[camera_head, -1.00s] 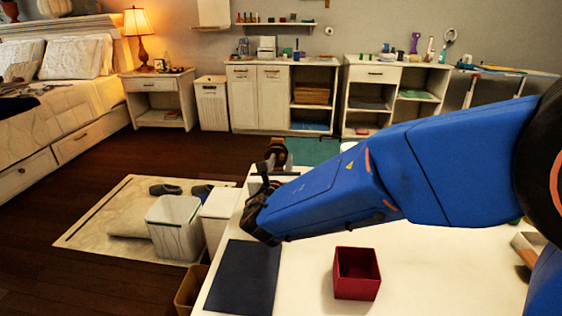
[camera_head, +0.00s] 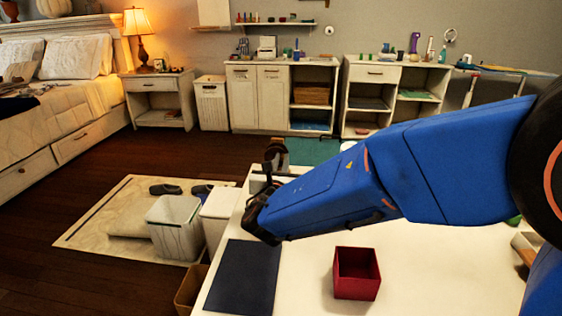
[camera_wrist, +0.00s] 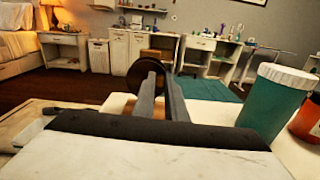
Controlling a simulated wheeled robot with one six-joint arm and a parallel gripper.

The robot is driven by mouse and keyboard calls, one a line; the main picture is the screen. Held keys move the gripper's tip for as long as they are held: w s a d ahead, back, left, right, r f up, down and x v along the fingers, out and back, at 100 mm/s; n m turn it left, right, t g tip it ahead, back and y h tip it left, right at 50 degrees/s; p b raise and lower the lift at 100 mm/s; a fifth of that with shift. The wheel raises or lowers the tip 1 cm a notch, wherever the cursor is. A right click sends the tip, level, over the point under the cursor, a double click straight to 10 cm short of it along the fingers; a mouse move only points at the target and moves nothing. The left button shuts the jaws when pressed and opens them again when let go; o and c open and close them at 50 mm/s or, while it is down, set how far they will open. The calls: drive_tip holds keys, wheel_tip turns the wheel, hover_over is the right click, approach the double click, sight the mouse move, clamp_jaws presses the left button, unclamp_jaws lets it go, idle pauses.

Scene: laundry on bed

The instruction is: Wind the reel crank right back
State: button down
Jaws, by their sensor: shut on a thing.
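The reel (camera_head: 276,154), a dark round drum with some brown, stands at the far left edge of the white table (camera_head: 430,270). In the wrist view the reel (camera_wrist: 135,80) shows just behind my fingertips. My gripper (camera_head: 266,174) is at the reel's near side; its two grey fingers (camera_wrist: 160,75) are close together in the wrist view. It is shut on the crank, which is mostly hidden by the fingers, so the handle's exact angle cannot be told.
A dark blue mat (camera_head: 243,280) and an open red box (camera_head: 357,273) lie on the table. A teal jar with a white lid (camera_wrist: 272,100) and an orange jar (camera_wrist: 308,120) stand right of my gripper. White bins (camera_head: 175,228) stand on the floor at left.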

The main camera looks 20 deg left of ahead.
drive_tip(key=shift+d+f+m, duration=0.1)
drive_tip(key=shift+f+m, duration=0.15)
drive_tip(key=shift+m, duration=0.85)
drive_tip(key=shift+f+m, duration=0.25)
drive_tip(key=shift+m, duration=0.85)
drive_tip(key=c, duration=1.8)
unclamp_jaws()
drive_tip(key=v, duration=1.7)
drive_tip(key=shift+s+d, duration=0.1)
drive_tip(key=shift+s, duration=0.1)
